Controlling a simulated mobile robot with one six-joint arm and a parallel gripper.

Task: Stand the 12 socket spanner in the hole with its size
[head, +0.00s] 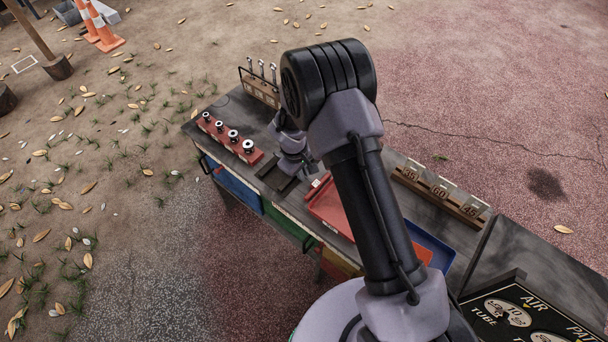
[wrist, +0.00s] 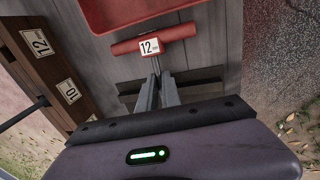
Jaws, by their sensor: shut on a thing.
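The 12 socket spanner has a red T-handle (wrist: 124,48) with a white "12" label, in the upper middle of the wrist view. My gripper (wrist: 156,82) is shut on the spanner's thin metal shank just below the handle. In the head view my gripper (head: 303,170) is over the cart top, partly hidden by my arm. The spanner's lower end is hidden, and I cannot tell whether it touches the cart. A brown wooden rack with a "12" label (wrist: 39,42) and a "10" label (wrist: 68,91) is at the left of the wrist view, apart from the spanner.
A red block (head: 228,138) with several round metal pieces lies along the cart's near left edge. A wooden stand (head: 258,92) holds upright tools at the far end. A red tray (head: 322,207), a blue tray (head: 432,246) and a numbered rack (head: 438,194) are to the right.

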